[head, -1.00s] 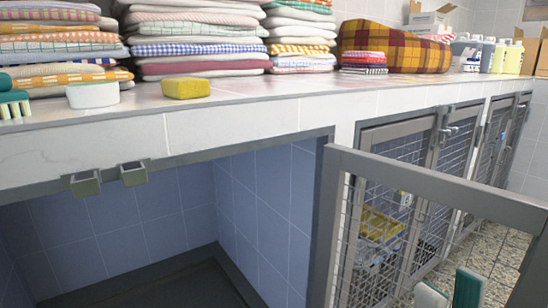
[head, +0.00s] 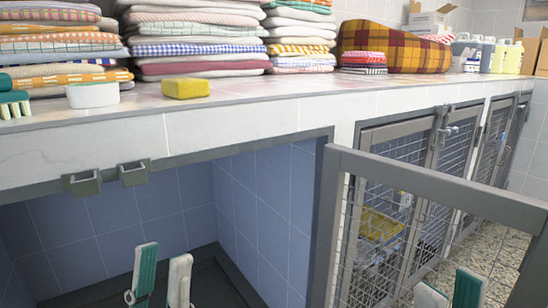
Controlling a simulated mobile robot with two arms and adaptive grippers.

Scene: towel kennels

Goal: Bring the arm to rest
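My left gripper (head: 162,275) shows at the bottom of the head view, in front of the open blue-tiled kennel (head: 120,215). Its two green-and-white fingers point up and stand apart, with nothing between them. My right gripper (head: 450,289) shows at the bottom right, in front of the open mesh door (head: 375,235). Its two fingertips are apart with nothing seen between them; the rest of it is below the picture.
The open door's frame (head: 430,185) juts out at right.

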